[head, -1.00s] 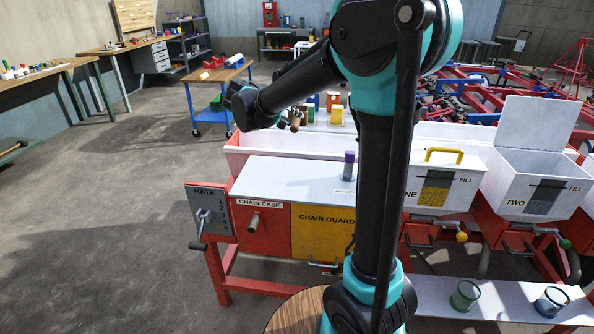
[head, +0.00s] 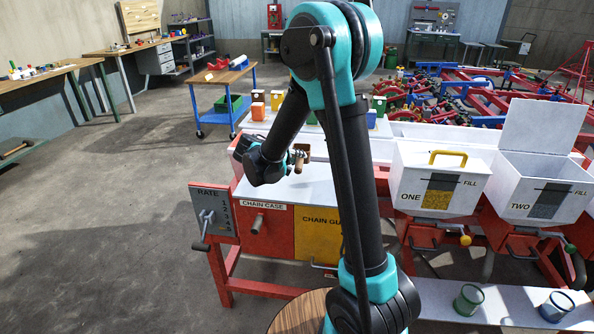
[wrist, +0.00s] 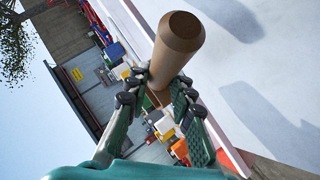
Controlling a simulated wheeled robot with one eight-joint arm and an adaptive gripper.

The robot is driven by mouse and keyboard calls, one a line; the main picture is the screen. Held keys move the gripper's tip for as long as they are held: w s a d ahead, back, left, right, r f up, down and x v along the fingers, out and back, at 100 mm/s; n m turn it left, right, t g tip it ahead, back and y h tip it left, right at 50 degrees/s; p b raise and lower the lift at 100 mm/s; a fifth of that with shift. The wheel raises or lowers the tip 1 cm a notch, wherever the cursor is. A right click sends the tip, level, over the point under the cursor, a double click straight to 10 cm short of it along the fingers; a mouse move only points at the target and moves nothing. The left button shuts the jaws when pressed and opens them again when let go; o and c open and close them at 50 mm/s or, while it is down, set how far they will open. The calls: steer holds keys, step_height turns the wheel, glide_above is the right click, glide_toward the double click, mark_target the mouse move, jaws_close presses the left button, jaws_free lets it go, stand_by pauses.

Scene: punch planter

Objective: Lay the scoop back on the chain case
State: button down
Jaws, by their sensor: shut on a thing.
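My gripper (head: 296,158) is shut on the scoop, whose brown wooden handle (wrist: 181,32) fills the upper middle of the wrist view. The handle's broad end points toward the camera, between the two dark fingers (wrist: 158,90). The scoop (head: 300,163) shows only as a small brown piece in the head view; its bowl cannot be made out. The chain case (head: 275,222) is the red-fronted, labelled box with a pale flat top (head: 310,190). My gripper is over the back left part of that top. The height of the gap is unclear.
The rate lever panel (head: 214,213) stands at the left end. The yellow chain guard (head: 315,232) is beside the case label. Hopper one (head: 412,180), with a yellow handle, stands to the right. Colored blocks (head: 258,108) are behind. My arm hides part of the case top.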

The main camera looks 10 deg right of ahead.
steer(key=shift+f, duration=2.5)
steer(key=c, duration=1.3)
jaws_free()
steer(key=shift+f, duration=0.1)
steer(key=shift+s+a, duration=0.1)
steer(key=shift+a, duration=0.05)
steer(key=v, duration=1.7)
steer(key=s+d+f+g+y, duration=0.2)
steer(key=s+d+f, duration=0.1)
steer(key=s+d, duration=0.3)
steer(key=s+d+f+g+y, duration=0.2)
steer(key=s+d+f, duration=0.2)
steer(key=d, duration=0.4)
steer(key=s+f+y, duration=0.1)
steer(key=s, duration=0.2)
steer(key=s+d+f+y, duration=0.1)
steer(key=s+f+y, duration=0.1)
steer(key=s, duration=0.2)
steer(key=s+d+f+m+y, duration=0.1)
steer(key=s+y, duration=0.1)
steer(key=s, duration=0.2)
steer(key=shift+f, duration=0.4)
